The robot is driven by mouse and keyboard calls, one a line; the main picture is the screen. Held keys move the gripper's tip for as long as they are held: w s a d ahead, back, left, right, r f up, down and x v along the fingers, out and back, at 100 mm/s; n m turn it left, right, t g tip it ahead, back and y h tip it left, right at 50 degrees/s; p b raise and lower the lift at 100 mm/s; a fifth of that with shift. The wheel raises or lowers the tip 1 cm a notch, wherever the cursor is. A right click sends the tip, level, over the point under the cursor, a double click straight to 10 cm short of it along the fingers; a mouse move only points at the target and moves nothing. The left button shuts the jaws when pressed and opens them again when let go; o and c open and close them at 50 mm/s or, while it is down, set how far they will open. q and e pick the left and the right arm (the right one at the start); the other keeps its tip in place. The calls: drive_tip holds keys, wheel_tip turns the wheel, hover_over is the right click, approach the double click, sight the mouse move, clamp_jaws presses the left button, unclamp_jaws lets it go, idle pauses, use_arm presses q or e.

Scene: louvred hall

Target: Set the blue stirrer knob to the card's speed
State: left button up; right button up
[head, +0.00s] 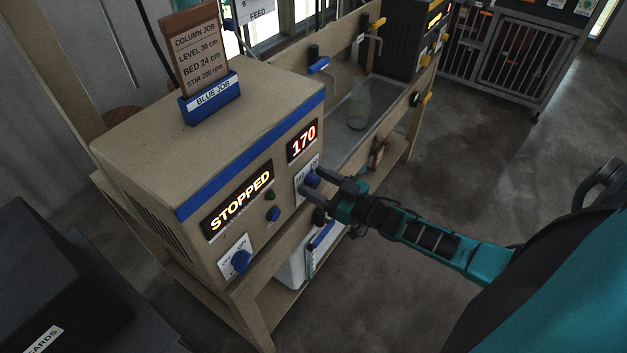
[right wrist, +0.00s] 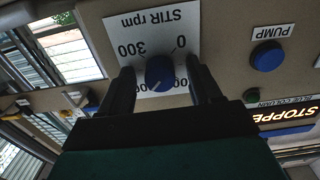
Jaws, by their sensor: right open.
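The blue stirrer knob (head: 312,181) sits on a white dial plate on the front of the beige cabinet; in the right wrist view the knob (right wrist: 160,72) is on the plate marked STIR rpm (right wrist: 165,30). The 0 and 300 marks show; the other numbers are partly hidden. My right gripper (head: 317,183) is open, with its fingers on either side of the knob; I cannot tell whether they touch it. The wooden card (head: 202,55) reads STIR 200 rpm and stands in a blue holder (head: 211,99) labelled BLUE JOB. The red display (head: 302,141) reads 170. My left gripper is out of view.
The STOPPED display (head: 239,201) glows on the same front. A blue pump button (right wrist: 267,56), a green button (head: 271,195) and a lower blue ON knob (head: 241,261) are close by. A glass vessel (head: 359,103) stands in the tray behind. Open floor lies to the right.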

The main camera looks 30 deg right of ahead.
drive_tip(key=v, duration=0.7)
drive_tip(key=shift+p, duration=0.45)
drive_tip(key=v, duration=1.3)
idle(0.9)
